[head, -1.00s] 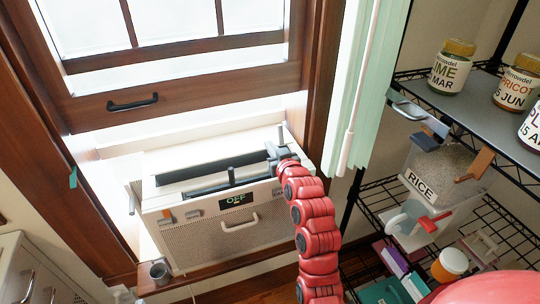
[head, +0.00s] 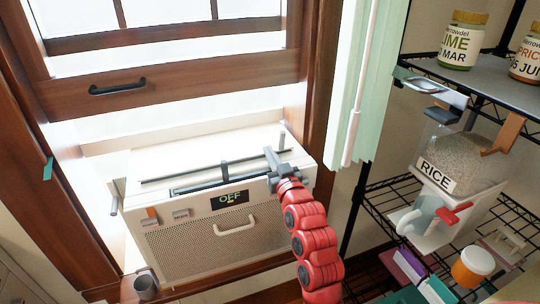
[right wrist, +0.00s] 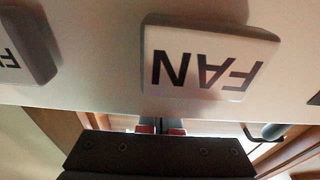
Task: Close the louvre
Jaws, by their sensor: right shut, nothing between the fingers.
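The louvre (head: 205,171) is in the top of a white window unit with an OFF display (head: 230,199). It shows as a pale flap between a thin dark line behind and a dark strip in front, with a small dark upright tab (head: 224,172) at its middle. In the right wrist view, the right gripper (right wrist: 160,129) is below an upside-down FAN button (right wrist: 205,62). My left gripper is not in view.
The unit sits in a wooden window frame under a sash with a black handle (head: 117,87). A pale green blind (head: 367,80) hangs to the right. Further right, wire shelves hold jars and a RICE bin (head: 450,165). A grey cup (head: 146,285) stands at lower left.

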